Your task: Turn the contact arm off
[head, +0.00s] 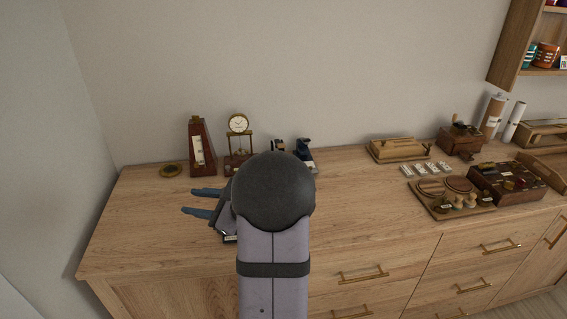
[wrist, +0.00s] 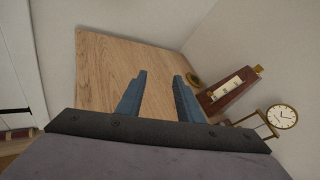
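My gripper (head: 187,201) is over the left part of the wooden cabinet top (head: 140,235), with its blue fingers pointing left. In the wrist view, my gripper (wrist: 159,77) has its fingers apart, with nothing between them but bare wood behind. I cannot tell which thing carries the contact arm. A wooden base with brass parts (head: 398,150) stands at the back, right of centre. A dark blue device (head: 304,151) at the back is partly hidden by my arm.
A metronome (head: 202,150), a brass clock (head: 238,125) and a small brass disc (head: 171,170) stand at the back left. A wooden tray (head: 440,210) and a dark box (head: 505,195) lie on the right. The front left of the top is clear.

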